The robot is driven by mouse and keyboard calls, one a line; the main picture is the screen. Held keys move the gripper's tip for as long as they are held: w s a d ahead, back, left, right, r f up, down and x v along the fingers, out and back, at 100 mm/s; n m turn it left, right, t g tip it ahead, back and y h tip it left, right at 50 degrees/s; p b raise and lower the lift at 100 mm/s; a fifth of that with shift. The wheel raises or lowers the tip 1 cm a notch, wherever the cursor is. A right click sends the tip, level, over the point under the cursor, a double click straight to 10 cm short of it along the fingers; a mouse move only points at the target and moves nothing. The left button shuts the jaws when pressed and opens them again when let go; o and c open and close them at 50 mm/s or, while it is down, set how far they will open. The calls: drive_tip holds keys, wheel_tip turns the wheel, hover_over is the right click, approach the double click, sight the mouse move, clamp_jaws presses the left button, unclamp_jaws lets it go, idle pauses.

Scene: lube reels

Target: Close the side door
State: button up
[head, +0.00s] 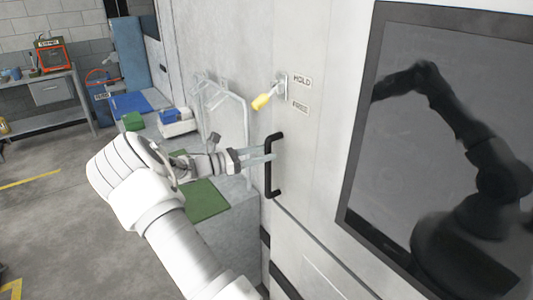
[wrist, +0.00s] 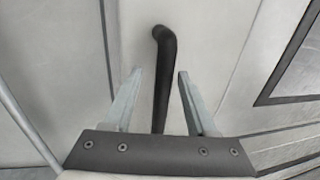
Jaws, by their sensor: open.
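The side door (head: 315,155) is a pale grey panel with a large dark window on its right. A black bar handle (head: 271,167) stands upright near the panel's left edge. My gripper (head: 273,157) is at the handle in the head view. In the wrist view, the handle (wrist: 165,75) runs between the two open fingers of my gripper (wrist: 157,85), with a visible gap on each side. The fingers are not closed on it. Whether the door is ajar or flush is hard to tell.
A yellow-tipped lever (head: 264,99) sticks out above the handle beside HOLD and FREE labels. A clear guard (head: 222,108) and a ledge with green mats (head: 203,200) lie left of the handle. A workbench (head: 45,95) stands far left; the floor between is open.

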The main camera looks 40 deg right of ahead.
drive_tip(key=b+v, duration=0.2)
drive_tip(key=v, duration=1.4)
drive_tip(key=shift+s+r, duration=0.1)
drive_tip(key=shift+s, duration=0.05)
